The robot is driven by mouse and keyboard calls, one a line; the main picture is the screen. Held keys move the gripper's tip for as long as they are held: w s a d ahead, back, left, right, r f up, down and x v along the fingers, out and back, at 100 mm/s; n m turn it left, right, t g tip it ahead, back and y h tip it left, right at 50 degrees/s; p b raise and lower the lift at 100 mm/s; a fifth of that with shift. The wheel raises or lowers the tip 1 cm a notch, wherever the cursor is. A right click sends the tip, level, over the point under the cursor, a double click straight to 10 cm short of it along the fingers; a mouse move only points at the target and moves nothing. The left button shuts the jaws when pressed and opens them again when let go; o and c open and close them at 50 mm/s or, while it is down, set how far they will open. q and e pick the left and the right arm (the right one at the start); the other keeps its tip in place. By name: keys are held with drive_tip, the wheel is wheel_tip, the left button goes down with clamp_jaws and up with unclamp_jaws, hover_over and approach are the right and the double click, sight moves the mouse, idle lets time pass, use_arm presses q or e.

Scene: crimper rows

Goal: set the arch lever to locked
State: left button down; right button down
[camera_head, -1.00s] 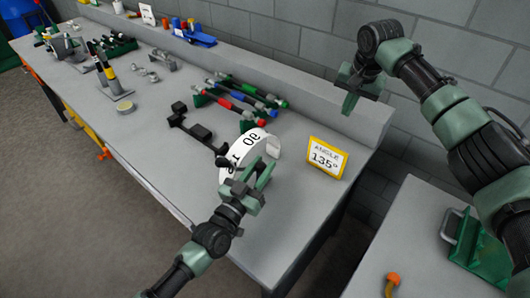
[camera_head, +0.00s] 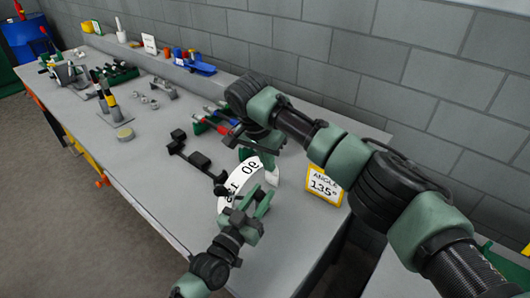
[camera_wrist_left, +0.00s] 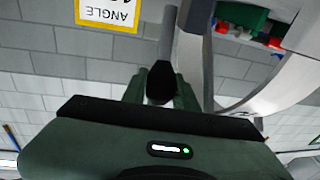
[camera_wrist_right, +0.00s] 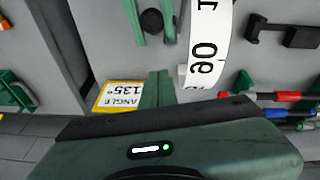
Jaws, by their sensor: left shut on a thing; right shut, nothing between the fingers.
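A white arch-shaped scale marked "90" (camera_head: 240,182) stands on the grey bench. It also shows in the right wrist view (camera_wrist_right: 209,50). A yellow-framed card (camera_head: 324,186) reading "ANGLE 135°" stands to its right. My left gripper (camera_head: 255,207) is at the near side of the arch. In the left wrist view its fingers are shut on a black knob (camera_wrist_left: 161,83) at the end of a grey rod (camera_wrist_left: 167,35), apparently the arch lever. My right gripper (camera_head: 262,152) is shut and empty, pointing down behind the arch. Its fingertips (camera_wrist_right: 158,80) lie between card and arch. No "locked" mark is readable.
A black clamp-like fixture (camera_head: 190,152) lies left of the arch. Several coloured-handled tools lie behind it, partly covered by my right arm. The bench front is bare.

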drive_tip(key=f, duration=0.1)
drive_tip(key=s+f, duration=0.2)
drive_tip(key=f, duration=0.1)
drive_tip(key=shift+a, duration=0.3)
drive_tip(key=shift+s+a+f, duration=0.15)
drive_tip(key=shift+s+f, duration=0.15)
drive_tip(key=shift+s, duration=0.1)
drive_tip(key=shift+s+a+f, duration=0.4)
drive_tip(key=shift+s+a, duration=0.15)
drive_tip(key=shift+s, duration=0.25)
use_arm(q)
drive_tip(key=c, duration=1.1)
unclamp_jaws()
drive_tip(key=shift+w, duration=0.1)
use_arm(e)
drive_tip(key=shift+w+d+r, duration=0.1)
